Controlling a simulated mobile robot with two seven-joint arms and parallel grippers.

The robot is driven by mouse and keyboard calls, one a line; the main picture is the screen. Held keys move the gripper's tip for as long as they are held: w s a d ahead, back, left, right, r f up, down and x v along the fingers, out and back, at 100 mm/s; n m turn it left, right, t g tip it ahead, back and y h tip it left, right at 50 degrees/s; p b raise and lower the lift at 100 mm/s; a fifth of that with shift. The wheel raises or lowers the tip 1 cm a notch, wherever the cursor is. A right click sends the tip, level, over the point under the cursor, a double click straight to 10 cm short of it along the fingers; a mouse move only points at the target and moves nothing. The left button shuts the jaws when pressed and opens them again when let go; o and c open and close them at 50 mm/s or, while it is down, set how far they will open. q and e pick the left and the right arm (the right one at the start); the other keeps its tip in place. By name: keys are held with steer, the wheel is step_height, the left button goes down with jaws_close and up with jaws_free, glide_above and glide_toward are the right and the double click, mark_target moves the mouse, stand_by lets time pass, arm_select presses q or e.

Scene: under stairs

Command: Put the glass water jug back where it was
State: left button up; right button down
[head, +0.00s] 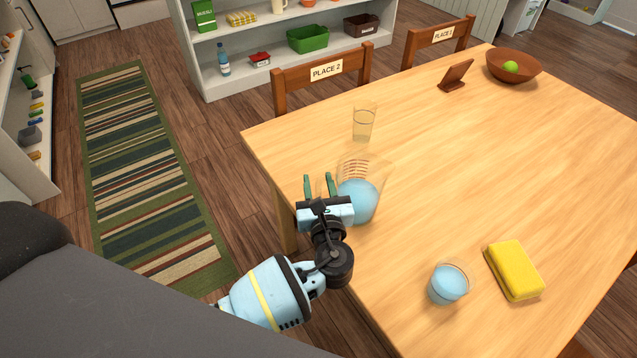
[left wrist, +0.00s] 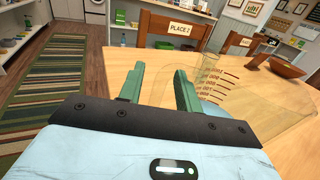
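The glass water jug (head: 360,200), clear with scale marks and blue water in it, stands near the left edge of the wooden table (head: 450,160). It also shows in the left wrist view (left wrist: 240,92), right of the fingers. My left gripper (head: 319,178) is just left of the jug, with its green fingers apart. In the left wrist view the gap between the fingertips (left wrist: 160,70) looks empty. The gripper body hides part of the jug's lower left side; I cannot tell whether a finger touches it. My right gripper is not in view.
An empty glass (head: 363,125) stands behind the jug. A glass of blue water (head: 448,285) and a yellow sponge (head: 514,270) are at the front. A wooden bowl (head: 513,68) and small stand (head: 456,75) are at the back. Chairs (head: 322,82) line the far edge; the table middle is clear.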

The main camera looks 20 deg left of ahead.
arm_select(q)
steer(key=shift+f, duration=0.2)
steer(key=shift+f+b, duration=0.25)
steer(key=shift+b, duration=0.25)
steer(key=v, duration=0.8)
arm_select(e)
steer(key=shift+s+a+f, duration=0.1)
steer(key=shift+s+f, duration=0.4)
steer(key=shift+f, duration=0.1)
arm_select(q)
steer(key=shift+w, duration=0.15)
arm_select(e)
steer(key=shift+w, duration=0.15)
